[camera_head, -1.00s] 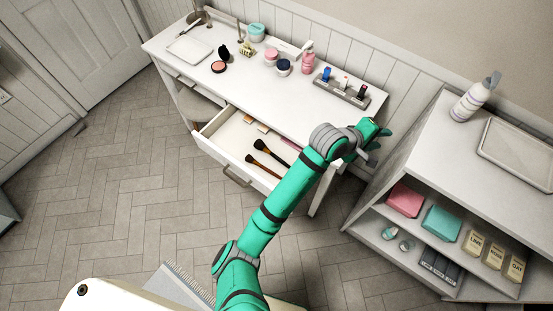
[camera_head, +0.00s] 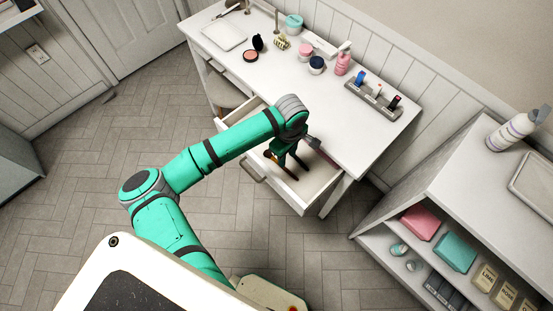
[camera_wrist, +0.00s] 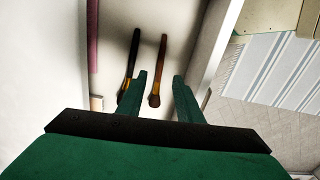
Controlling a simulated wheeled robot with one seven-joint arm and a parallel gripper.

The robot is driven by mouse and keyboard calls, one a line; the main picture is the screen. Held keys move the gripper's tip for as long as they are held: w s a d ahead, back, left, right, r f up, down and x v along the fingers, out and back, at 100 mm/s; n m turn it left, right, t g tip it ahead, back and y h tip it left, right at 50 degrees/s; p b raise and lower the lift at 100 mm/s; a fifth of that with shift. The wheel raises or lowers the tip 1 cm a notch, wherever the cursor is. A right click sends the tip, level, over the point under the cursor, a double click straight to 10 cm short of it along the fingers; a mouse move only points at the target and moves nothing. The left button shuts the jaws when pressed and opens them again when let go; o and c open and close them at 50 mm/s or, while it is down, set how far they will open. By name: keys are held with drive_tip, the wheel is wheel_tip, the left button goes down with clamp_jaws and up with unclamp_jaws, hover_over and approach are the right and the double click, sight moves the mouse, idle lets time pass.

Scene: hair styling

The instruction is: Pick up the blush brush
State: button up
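Two makeup brushes lie side by side in the open drawer (camera_head: 318,178). In the wrist view one has a brown handle (camera_wrist: 160,58) and the other a black handle (camera_wrist: 134,50); both have dark bristle heads toward my gripper. I cannot tell for certain which is the blush brush. My gripper (camera_wrist: 160,76) is open above them, with the brown-handled brush between its fingers in the picture and the left finger partly over the black-handled one. In the head view my gripper (camera_head: 277,158) hangs over the drawer and hides the bristle heads.
The drawer's front wall (camera_head: 272,187) stands close to my gripper. A pink stick (camera_wrist: 92,35) lies in the drawer. The white tabletop (camera_head: 300,90) above holds jars, a compact (camera_head: 251,55) and a lipstick stand (camera_head: 373,100). A shelf unit (camera_head: 455,185) stands at right.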

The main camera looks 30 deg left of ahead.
sight(286, 169)
drive_tip(key=shift+f, duration=4.4)
clamp_jaws()
